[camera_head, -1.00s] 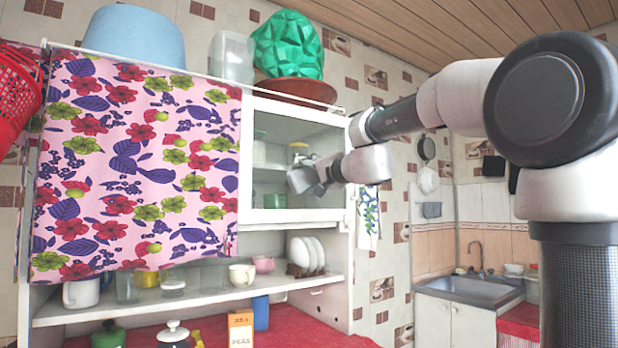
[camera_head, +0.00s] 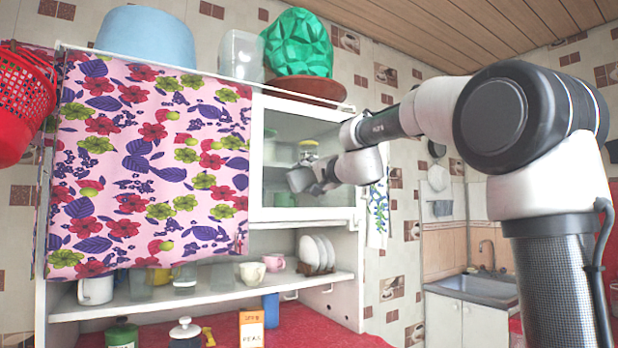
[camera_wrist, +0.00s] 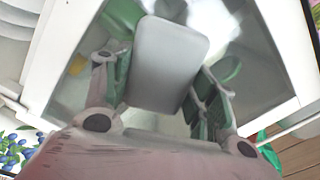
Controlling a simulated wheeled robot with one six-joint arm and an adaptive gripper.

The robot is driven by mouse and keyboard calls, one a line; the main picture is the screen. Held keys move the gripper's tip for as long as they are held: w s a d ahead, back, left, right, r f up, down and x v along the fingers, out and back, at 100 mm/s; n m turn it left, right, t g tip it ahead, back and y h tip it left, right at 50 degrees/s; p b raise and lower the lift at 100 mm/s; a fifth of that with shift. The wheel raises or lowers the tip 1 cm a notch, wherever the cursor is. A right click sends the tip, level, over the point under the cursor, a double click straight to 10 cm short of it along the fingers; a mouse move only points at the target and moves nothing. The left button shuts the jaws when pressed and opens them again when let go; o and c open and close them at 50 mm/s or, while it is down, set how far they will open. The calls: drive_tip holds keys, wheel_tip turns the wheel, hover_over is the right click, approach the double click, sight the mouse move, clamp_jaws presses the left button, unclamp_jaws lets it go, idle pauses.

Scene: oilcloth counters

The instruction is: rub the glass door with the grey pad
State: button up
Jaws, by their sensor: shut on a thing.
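The glass door (camera_head: 283,148) is the white-framed pane on the right side of the wall cabinet. It is closed, and jars and cups show dimly behind it. My gripper (camera_head: 312,180) is in front of the lower middle of the pane. In the wrist view my gripper (camera_wrist: 160,95) is shut on the grey pad (camera_wrist: 168,62), a rounded light-grey slab between the two fingers. The pad (camera_head: 300,179) faces the glass in the head view. Its face towards the door is hidden, so I cannot tell whether it touches.
A floral curtain (camera_head: 150,170) covers the cabinet's left side. A green faceted vase (camera_head: 297,42), a clear jar (camera_head: 237,55) and a blue tub (camera_head: 146,37) stand on top. The open shelf below holds cups and plates (camera_head: 316,253). A sink (camera_head: 475,288) is at right.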

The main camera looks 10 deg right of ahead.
drive_tip(key=shift+x, duration=0.95)
idle(0.4)
drive_tip(key=shift+w+d, duration=1.85)
drive_tip(key=shift+d, duration=3.9)
drive_tip(key=shift+s+a, duration=0.6)
drive_tip(key=shift+a, duration=1.3)
drive_tip(key=shift+s+a, duration=0.55)
drive_tip(key=shift+a, duration=1.4)
drive_tip(key=shift+s+a, duration=0.6)
drive_tip(key=shift+a, duration=1.3)
drive_tip(key=shift+w+d, duration=1.8)
drive_tip(key=shift+d, duration=3.95)
drive_tip(key=shift+s+a, duration=0.65)
drive_tip(key=shift+a, duration=1.25)
drive_tip(key=shift+s+a, duration=0.65)
drive_tip(key=shift+a, duration=1.3)
drive_tip(key=shift+s+a, duration=0.65)
drive_tip(key=shift+a, duration=1.25)
